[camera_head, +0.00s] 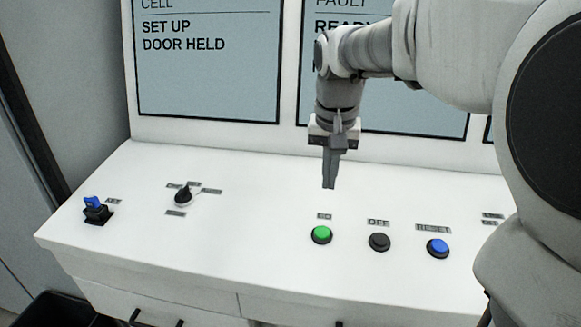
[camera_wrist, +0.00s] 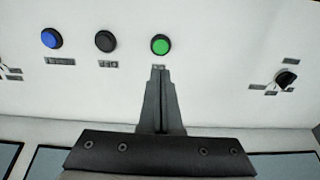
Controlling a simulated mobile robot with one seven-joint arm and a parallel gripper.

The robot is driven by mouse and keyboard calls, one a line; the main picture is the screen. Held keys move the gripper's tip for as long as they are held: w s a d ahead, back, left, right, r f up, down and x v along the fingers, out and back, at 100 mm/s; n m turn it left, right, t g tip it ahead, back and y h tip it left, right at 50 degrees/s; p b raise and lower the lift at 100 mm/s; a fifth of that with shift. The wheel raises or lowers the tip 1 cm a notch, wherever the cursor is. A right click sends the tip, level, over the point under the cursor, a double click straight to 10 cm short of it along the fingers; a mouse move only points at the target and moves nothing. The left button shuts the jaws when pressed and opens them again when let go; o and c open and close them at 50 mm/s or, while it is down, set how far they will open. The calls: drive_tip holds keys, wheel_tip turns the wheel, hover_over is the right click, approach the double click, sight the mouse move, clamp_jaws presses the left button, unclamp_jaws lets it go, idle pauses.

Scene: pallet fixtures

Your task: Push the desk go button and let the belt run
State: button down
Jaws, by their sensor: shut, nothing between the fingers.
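The green go button (camera_head: 321,234) sits in a black ring on the white sloping desk (camera_head: 140,225), with a small label behind it. It also shows in the wrist view (camera_wrist: 160,45), just beyond my fingertips. My gripper (camera_head: 329,186) is shut and empty, pointing down above the desk, behind the green button in the head view. In the wrist view the closed fingers (camera_wrist: 158,70) line up with the green button and reach its label. The fingers look apart from the button. The belt is not in view.
Right of the green button are a black OFF button (camera_head: 379,242) and a blue RESET button (camera_head: 438,248). A black selector knob (camera_head: 184,196) and a blue key switch (camera_head: 94,208) are to the left. A screen (camera_head: 208,80) behind reads "SET UP DOOR HELD".

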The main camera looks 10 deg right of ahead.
sight(323, 232)
drive_tip(key=f, duration=0.4)
drive_tip(key=w+f, duration=0.1)
drive_tip(key=f, duration=0.4)
drive_tip(key=w+f, duration=0.1)
drive_tip(key=f, duration=0.3)
drive_tip(key=shift+d+f, duration=0.2)
drive_tip(key=shift+f, duration=0.2)
